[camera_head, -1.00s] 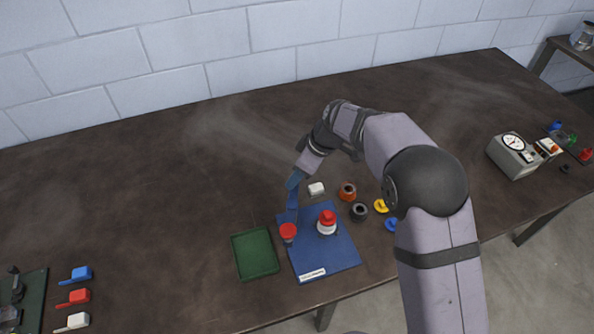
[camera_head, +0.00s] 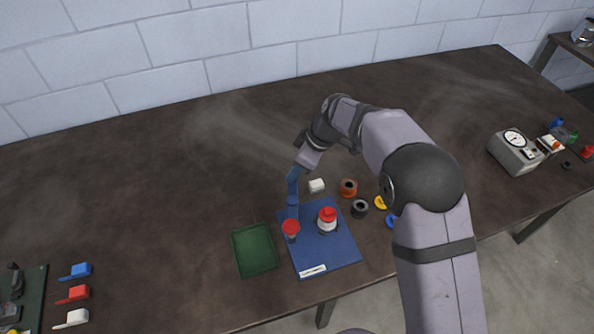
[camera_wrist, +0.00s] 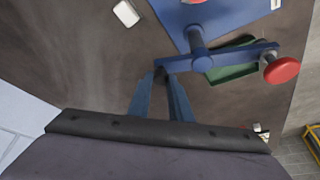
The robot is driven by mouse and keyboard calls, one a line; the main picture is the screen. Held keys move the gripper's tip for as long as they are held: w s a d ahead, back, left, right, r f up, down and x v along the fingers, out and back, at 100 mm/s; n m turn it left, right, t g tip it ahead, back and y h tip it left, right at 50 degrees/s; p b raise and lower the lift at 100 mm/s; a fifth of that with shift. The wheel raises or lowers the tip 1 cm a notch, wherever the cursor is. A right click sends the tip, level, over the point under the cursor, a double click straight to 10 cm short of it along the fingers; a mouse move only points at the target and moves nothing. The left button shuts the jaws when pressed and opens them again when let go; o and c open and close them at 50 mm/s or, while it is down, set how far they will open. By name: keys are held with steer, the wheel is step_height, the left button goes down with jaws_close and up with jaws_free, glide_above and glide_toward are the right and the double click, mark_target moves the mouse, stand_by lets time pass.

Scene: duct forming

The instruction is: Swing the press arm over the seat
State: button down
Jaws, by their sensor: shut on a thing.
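The press arm is a blue bar (camera_wrist: 235,51) on a round blue post (camera_wrist: 198,42), with a red disc (camera_wrist: 281,70) at its far end. In the head view the red disc (camera_head: 291,226) is over the left part of the blue base plate (camera_head: 336,252). A white piece with a red top (camera_head: 327,219) stands on the plate, right of the disc and apart from it; the seat under it is hidden. My gripper (camera_wrist: 163,72) is shut on the bar's end opposite the disc. In the head view my gripper (camera_head: 292,208) is at the plate's far left side.
A green tray (camera_head: 238,263) lies just left of the plate. A white block (camera_head: 317,186), an orange ring (camera_head: 349,187) and a dark ring (camera_head: 359,208) lie behind and right of it. A dial gauge box (camera_head: 515,153) stands far right. The table's left middle is clear.

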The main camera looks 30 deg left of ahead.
steer(key=n, duration=0.1)
steer(key=a+n+g+b, duration=0.1)
steer(key=n, duration=0.1)
steer(key=shift+s+a+f, duration=0.15)
steer(key=shift+s+a, duration=0.15)
steer(key=shift+s, duration=0.05)
steer(key=shift+s+a+r+n+g+h+p, duration=0.1)
steer(key=shift+s+a+n+g+h+p, duration=0.5)
steer(key=shift+n, duration=0.75)
steer(key=shift+s+a+r+n+g+h+p, duration=0.1)
steer(key=shift+s+a+n+g+h+p, duration=0.15)
steer(key=shift+s+n+p, duration=0.85)
steer(key=shift+s+a+n+g+h+p, duration=0.2)
steer(key=shift+a+n+g+h+p, duration=0.25)
steer(key=shift+n, duration=1.2)
steer(key=c, duration=1.6)
jaws_free()
steer(key=shift+c, duration=0.2)
